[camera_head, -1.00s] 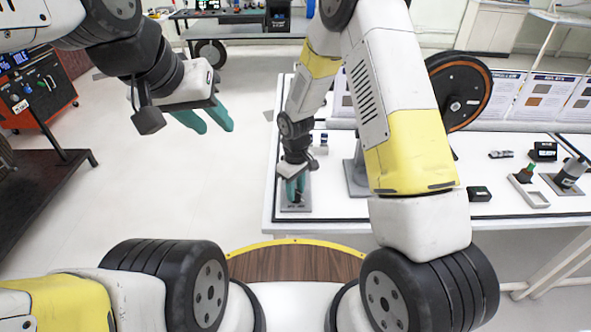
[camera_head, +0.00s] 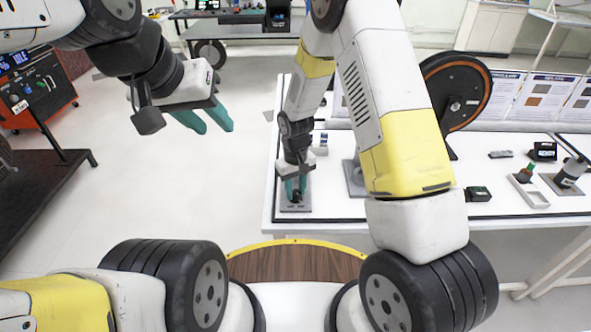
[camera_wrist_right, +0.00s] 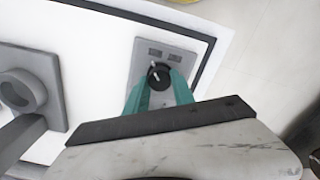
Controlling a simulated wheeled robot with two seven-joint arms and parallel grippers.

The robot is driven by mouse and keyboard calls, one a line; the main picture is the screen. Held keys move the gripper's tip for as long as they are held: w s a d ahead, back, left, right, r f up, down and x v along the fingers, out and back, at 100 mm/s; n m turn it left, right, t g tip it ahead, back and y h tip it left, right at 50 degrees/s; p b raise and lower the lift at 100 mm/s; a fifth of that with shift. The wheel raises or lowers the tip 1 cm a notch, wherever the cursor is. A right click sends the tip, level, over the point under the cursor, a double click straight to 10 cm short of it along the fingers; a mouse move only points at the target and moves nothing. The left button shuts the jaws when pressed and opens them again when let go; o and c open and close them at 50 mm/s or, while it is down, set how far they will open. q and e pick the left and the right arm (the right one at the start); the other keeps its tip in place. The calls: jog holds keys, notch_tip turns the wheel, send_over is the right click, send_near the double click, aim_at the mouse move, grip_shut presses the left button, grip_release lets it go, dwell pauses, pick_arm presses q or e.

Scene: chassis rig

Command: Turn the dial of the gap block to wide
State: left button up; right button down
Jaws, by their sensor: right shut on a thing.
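The gap block is a grey plate (camera_wrist_right: 178,47) near the table's left front corner; it also shows in the head view (camera_head: 295,208). Its round black dial (camera_wrist_right: 158,75) has a white pointer line, seen pointing up and slightly left in the right wrist view. Two small dark labels are on the plate beyond the dial, too small to read. My right gripper (camera_head: 296,189) points down at the block, its teal fingers (camera_wrist_right: 160,90) shut on the dial, one on each side. My left gripper (camera_head: 214,127) hangs over the floor, open and empty.
A grey block with a round socket (camera_wrist_right: 22,90) stands beside the gap block. A small black box (camera_head: 479,194), a grey frame (camera_head: 537,199) and a dark cylinder (camera_head: 572,173) are further right on the white table (camera_head: 335,207). A large black wheel (camera_head: 458,90) stands behind my right arm.

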aim_at(295, 192)
jog(key=c, duration=1.1)
grip_release()
jog(key=shift+o, duration=0.2)
jog(key=shift+r, duration=0.1)
notch_tip(295, 192, up, 8)
jog(key=shift+f, duration=0.15)
